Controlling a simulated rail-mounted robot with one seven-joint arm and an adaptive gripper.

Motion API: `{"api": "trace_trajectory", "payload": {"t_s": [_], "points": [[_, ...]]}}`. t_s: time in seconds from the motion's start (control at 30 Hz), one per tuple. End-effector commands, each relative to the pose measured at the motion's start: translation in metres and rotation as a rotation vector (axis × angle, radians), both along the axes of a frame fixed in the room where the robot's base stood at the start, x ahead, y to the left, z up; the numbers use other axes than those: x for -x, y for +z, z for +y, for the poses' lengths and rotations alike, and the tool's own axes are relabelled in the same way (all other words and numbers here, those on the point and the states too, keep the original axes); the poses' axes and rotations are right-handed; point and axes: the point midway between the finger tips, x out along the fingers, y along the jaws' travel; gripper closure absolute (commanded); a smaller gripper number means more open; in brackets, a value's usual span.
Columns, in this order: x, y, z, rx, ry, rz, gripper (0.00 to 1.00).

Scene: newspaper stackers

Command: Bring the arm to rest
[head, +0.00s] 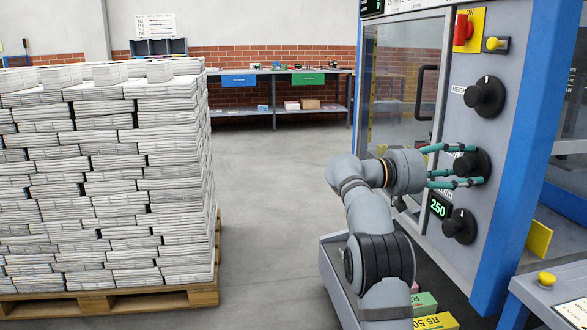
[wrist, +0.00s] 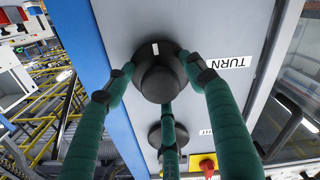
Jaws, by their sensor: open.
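My gripper (head: 466,166) has three teal fingers, spread open around the middle black knob (head: 478,164) on the machine's grey front panel. In the wrist view, my gripper (wrist: 157,72) has one finger on each side of this knob (wrist: 158,84) and a third at its lower edge. The knob has a white mark and stands beside a TURN label (wrist: 230,62). The fingertips are very close to the knob; I cannot tell whether they touch it. My arm (head: 370,225) is bent and reaches up to the panel from below.
Another knob (head: 486,97) is above and one (head: 460,226) below, near a green 250 display (head: 439,207). A red switch (head: 463,29) is at the panel's top. A newspaper stack (head: 100,180) on a pallet (head: 190,297) stands left. Open floor (head: 265,190) lies between.

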Motion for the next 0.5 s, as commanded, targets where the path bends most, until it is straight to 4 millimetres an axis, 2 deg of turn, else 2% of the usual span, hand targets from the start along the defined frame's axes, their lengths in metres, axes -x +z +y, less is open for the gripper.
{"api": "trace_trajectory", "payload": {"t_s": [0.03, 0.5], "points": [[-0.0001, 0.0075, 0.0006, 0.017, 0.001, 0.094, 0.46], [0.0, 0.0085, 0.0006, 0.177, 0.001, 0.969, 0.46]]}}
